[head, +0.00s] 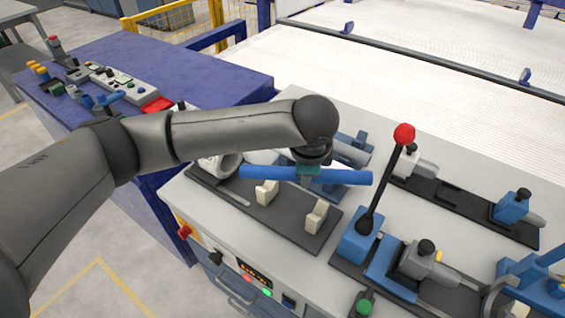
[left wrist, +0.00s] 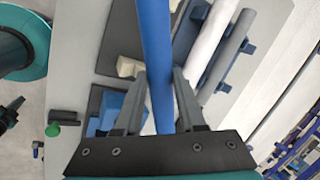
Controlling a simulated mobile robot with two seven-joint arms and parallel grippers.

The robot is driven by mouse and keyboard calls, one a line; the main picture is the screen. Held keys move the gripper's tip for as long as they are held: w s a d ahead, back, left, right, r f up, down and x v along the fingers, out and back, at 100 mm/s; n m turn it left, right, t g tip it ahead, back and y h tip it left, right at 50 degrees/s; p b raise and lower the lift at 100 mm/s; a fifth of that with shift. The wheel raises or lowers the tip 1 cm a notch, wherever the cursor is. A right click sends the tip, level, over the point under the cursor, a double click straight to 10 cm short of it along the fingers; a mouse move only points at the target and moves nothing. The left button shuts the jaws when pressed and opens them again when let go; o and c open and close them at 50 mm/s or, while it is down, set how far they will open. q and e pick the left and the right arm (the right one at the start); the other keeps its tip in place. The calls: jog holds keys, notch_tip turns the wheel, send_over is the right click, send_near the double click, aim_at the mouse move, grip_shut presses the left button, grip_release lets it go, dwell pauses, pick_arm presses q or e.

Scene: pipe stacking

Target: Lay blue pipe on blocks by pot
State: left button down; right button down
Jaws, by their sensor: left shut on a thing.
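My left gripper (head: 308,170) is shut on the blue pipe (head: 345,177), near the pipe's middle. The pipe is roughly level above two cream blocks, the left block (head: 266,193) and the right block (head: 316,216), which stand on a dark plate (head: 285,226). It appears apart from both. In the left wrist view the blue pipe (left wrist: 156,40) runs between the two fingers, with a cream block (left wrist: 129,67) to its left. A whitish round pot-like thing (head: 218,166) stands at the plate's left end, partly hidden by my arm. My right gripper is not in view.
A white pipe (left wrist: 208,45) and a grey pipe (left wrist: 228,52) lie beside the blue pipe in the left wrist view. A red-knobbed lever (head: 404,134) rises right of the blocks. Blue clamps (head: 510,207) stand farther right. A purple bench (head: 215,85) is behind.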

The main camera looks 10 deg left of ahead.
pick_arm(q)
jog(key=shift+w+a+f+m+h+b, duration=0.5)
jog(key=shift+a+f+m, duration=0.45)
jog(key=shift+f, duration=0.9)
jog(key=shift+w+a+f+m+h+b, duration=0.4)
jog(key=shift+a+f+m, duration=0.6)
jog(key=shift+f, duration=0.85)
jog(key=shift+w+a+f+m+h+b, duration=0.4)
jog(key=shift+w+a+f+m, duration=0.5)
jog(key=shift+f, duration=0.95)
jog(key=shift+s+d, duration=0.1)
jog(key=shift+s, duration=0.05)
jog(key=shift+c, duration=2.1)
grip_release()
